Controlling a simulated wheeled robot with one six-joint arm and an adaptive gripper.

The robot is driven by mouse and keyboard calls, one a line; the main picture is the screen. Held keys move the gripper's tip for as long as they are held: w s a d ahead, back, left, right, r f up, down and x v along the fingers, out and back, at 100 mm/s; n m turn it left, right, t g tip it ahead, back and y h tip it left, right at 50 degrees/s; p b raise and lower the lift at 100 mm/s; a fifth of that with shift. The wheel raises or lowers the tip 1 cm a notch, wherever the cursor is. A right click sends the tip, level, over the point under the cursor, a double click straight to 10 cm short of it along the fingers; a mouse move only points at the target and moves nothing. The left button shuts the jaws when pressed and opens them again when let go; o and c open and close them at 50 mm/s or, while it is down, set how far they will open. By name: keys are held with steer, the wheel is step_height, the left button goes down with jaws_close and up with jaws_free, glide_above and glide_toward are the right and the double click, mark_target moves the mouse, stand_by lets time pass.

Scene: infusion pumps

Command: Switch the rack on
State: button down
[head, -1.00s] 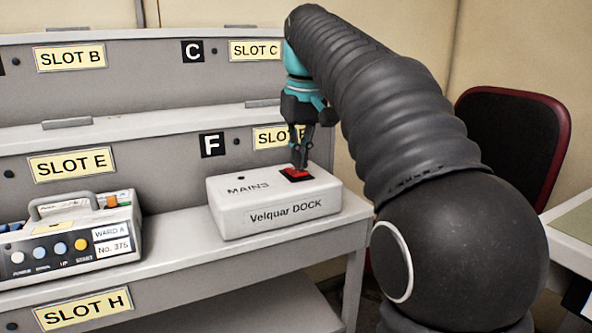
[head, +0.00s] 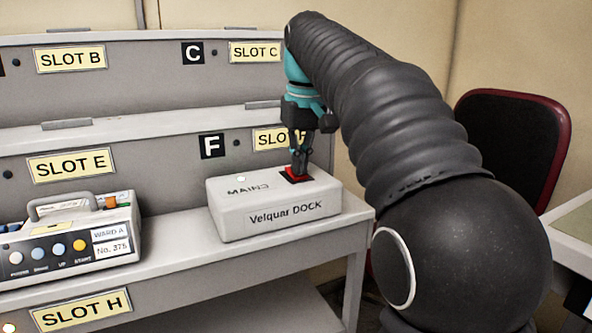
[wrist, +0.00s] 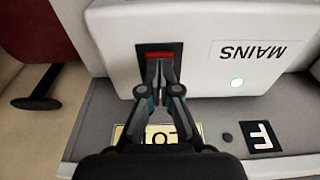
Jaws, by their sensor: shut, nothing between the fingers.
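The white Velquar DOCK box (head: 235,222), marked MAINS, sits on the shelf below the SLOT F label. Its red rocker switch (head: 287,180) in a black frame is on top, partly hidden by my fingers; its red edge also shows in the wrist view (wrist: 160,55). My gripper (head: 298,174) points down, shut and empty, with its fingertips at the switch and seemingly touching it. The fingertips also show over the switch in the wrist view (wrist: 158,66). A small lamp (wrist: 237,82) beside the word MAINS glows whitish green.
A pump (head: 75,240) labelled WARD A No. 375 stands left of the dock, below SLOT E. A lamp (head: 9,328) glows near SLOT H. A dark red chair (head: 515,140) is at the right. The shelf between pump and dock is clear.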

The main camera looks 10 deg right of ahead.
steer(key=shift+r+p, duration=2)
steer(key=shift+r, duration=1.4)
